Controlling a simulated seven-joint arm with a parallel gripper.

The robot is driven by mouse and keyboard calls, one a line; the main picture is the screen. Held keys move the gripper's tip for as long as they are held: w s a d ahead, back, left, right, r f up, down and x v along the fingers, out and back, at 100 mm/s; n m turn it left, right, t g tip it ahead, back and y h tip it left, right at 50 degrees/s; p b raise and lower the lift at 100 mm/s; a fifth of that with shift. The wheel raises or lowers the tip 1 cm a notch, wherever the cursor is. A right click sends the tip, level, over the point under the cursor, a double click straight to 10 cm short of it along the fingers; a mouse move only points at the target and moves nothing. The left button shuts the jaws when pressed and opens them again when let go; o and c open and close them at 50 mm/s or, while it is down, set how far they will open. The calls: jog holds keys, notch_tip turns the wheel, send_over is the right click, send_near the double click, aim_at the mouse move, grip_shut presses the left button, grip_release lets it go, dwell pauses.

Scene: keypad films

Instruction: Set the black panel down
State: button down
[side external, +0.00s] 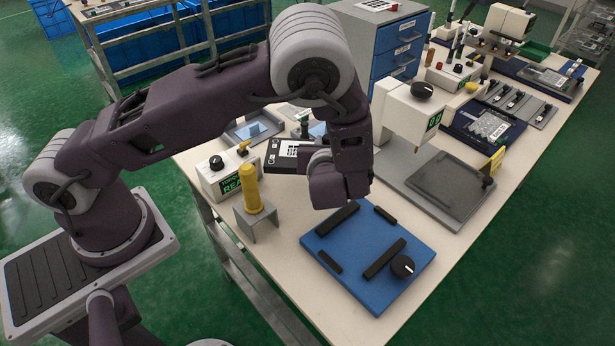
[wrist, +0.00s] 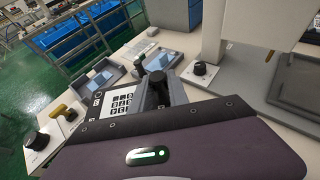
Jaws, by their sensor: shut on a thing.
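The black panel (side external: 283,152) carries a white keypad sheet with dark key squares. It is left of my gripper (side external: 312,158) in the side external view, over the back part of the bench. My gripper is shut on the panel's near right edge. In the wrist view the panel (wrist: 121,103) shows just beyond my gripper (wrist: 155,90), partly hidden by the fingers and purple hand. I cannot tell whether its underside touches anything. A blue fixture plate (side external: 340,245) with black bars and a black knob (side external: 402,266) lies in front, empty.
A white press (side external: 408,115) with a green display stands over a grey plate (side external: 450,180) on the right. A yellow-handled tool (side external: 252,190) stands in a grey holder, beside a white box (side external: 215,178) with a green readout. Trays with blue film (side external: 255,130) lie behind.

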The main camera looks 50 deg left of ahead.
notch_tip(320, 180, down, 8)
jog(key=shift+r, duration=0.2)
jog(key=shift+f, duration=0.1)
jog(key=c, duration=1.3)
grip_release()
